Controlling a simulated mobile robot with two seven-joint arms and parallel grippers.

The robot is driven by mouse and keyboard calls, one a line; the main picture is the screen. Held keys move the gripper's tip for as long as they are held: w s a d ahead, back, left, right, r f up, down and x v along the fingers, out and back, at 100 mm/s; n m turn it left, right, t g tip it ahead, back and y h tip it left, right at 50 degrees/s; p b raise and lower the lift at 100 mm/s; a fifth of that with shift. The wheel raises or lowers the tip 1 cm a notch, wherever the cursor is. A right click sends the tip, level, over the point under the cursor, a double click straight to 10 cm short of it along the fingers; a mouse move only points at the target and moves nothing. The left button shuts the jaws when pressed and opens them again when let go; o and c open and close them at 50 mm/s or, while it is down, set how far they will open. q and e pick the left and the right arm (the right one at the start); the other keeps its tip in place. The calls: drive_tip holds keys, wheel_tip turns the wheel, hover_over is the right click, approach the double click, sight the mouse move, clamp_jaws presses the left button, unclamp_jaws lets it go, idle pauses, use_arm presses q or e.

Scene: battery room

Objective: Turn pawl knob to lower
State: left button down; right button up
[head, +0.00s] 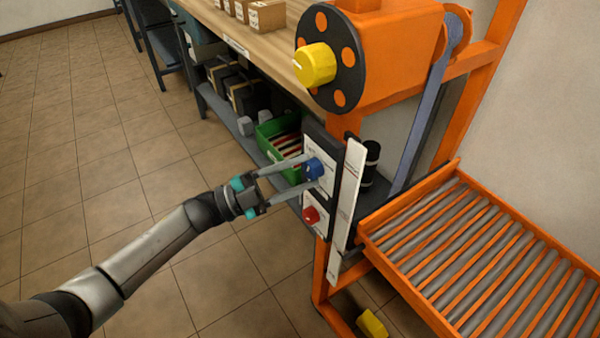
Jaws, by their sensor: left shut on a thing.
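A blue knob (314,169) sits on a white plate (322,191) on a dark panel at the front of the orange frame. My left gripper (307,170) reaches in from the left and is shut on the blue knob, with a finger on either side of it. A red knob (311,215) is on a second white plate just below. A large yellow knob (314,65) is on a black disc with orange spots, above the panel. Which way the blue knob points is too small to tell. My right gripper is not in view.
An orange roller tray (480,260) stands at the right. A workbench (225,35) with small boxes (266,16) runs behind, with a green bin (275,140) on its lower shelf. A yellow pedal-like block (372,322) is low down. Open tiled floor lies at left.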

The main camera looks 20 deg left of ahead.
use_arm(q)
drive_tip(key=shift+m, duration=0.7)
drive_tip(key=shift+r+m+g, duration=0.1)
drive_tip(key=shift+m+g, duration=0.3)
drive_tip(key=shift+m, duration=0.5)
drive_tip(key=shift+w+a+m+g+y+p, duration=0.1)
drive_tip(key=shift+m+g+y+p, duration=0.45)
drive_tip(key=shift+m, duration=0.95)
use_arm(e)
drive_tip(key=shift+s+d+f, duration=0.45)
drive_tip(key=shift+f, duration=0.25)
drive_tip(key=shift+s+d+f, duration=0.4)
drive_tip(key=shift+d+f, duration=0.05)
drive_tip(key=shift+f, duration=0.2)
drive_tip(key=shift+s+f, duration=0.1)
use_arm(q)
drive_tip(key=shift+c, duration=1.7)
unclamp_jaws()
drive_tip(key=shift+r, duration=0.1)
